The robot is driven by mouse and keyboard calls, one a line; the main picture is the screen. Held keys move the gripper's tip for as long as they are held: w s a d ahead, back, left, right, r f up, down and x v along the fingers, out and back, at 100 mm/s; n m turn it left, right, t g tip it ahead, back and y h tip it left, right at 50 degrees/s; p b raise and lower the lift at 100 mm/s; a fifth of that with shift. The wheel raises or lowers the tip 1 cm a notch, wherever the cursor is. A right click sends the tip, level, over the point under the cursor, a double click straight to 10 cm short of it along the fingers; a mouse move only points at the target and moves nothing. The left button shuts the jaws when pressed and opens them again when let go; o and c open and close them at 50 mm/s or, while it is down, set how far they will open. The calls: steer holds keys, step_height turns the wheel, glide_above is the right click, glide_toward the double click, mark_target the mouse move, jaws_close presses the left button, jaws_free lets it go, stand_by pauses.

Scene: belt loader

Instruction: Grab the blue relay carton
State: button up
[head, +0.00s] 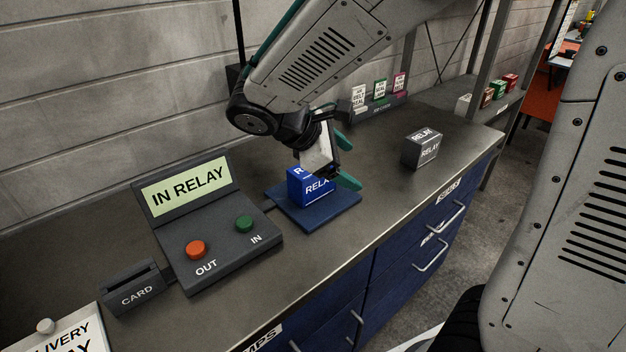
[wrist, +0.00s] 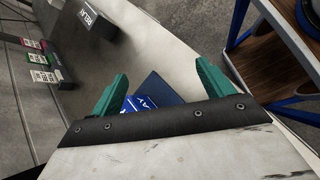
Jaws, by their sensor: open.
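The blue relay carton (head: 315,188), with white RELAY lettering, stands on a dark blue square pad (head: 335,216) on the bench. My gripper (head: 346,162) is open and empty, just above and behind the carton, partly covering its top in the head view. In the wrist view the carton (wrist: 140,103) shows low between my two teal fingers, nearer the left one, partly hidden by my gripper body. I cannot tell whether a finger touches it. The pad (wrist: 158,88) also shows between the fingers.
A grey RELAY carton (head: 422,148) stands on the bench to the right. A console (head: 208,235) reading IN RELAY, with orange OUT and green IN buttons, is left of the pad. A card slot (head: 133,289) is farther left.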

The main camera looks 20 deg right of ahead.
mark_target(312, 180)
steer(key=w+a+f+n+t+h, duration=0.4)
steer(key=w+a+f+n, duration=0.2)
steer(key=w+a+n, duration=0.3)
steer(key=shift+m, duration=0.4)
steer(key=x, duration=0.4)
steer(key=w+x, duration=0.1)
steer(key=x, duration=0.3)
steer(key=shift+w, duration=0.2)
steer(key=c, duration=1.2)
steer(key=shift+c, duration=0.2)
steer(key=shift+r+y, duration=0.1)
steer(key=shift+y, duration=0.2)
